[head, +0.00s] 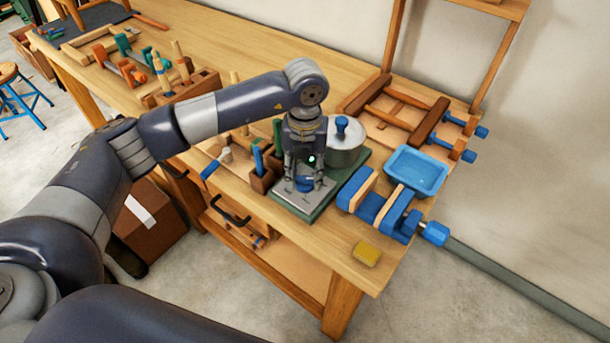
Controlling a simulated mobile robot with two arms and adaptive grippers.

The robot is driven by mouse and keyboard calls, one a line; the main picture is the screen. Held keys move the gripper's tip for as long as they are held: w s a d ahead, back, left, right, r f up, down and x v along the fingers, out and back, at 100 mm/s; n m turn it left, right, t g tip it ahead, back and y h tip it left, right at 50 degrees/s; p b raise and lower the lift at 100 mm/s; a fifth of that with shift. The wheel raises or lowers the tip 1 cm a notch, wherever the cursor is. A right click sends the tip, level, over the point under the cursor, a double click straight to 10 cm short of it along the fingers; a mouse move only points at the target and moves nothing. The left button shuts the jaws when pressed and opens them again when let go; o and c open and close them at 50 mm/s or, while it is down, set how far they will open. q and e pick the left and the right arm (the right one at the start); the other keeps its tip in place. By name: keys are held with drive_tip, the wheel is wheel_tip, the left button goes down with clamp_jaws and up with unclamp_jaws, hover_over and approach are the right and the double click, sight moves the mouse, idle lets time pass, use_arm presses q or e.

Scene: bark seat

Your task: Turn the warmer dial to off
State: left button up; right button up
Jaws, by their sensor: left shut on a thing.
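The warmer is a green base (357,172) on the bench, with a grey plate (285,192) at its front end. The blue dial (304,184) sits on that plate, partly hidden behind my fingers. My left gripper (304,186) points down over the plate and is shut on the dial. The dial's pointer and the off mark are too small and covered to read. A grey lidded pot (346,145) with a blue knob stands on the base just behind my gripper. My right gripper is not in view.
A blue vise (385,212) and a blue tray (416,171) stand right of the warmer. A yellow sponge (366,253) lies near the front corner. A wooden holder (262,181) with tools stands close on the left. Clamps (125,65) lie farther left.

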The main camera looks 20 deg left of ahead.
sight(305, 178)
use_arm(q)
drive_tip(key=n+b, duration=0.1)
drive_tip(key=n, duration=0.4)
drive_tip(key=shift+n, duration=0.4)
drive_tip(key=n+b, duration=0.1)
drive_tip(key=n, duration=0.2)
drive_tip(key=shift+n, duration=1.6)
drive_tip(key=o, duration=1)
drive_tip(key=shift+o, duration=0.2)
wheel_tip(305, 178, up, 12)
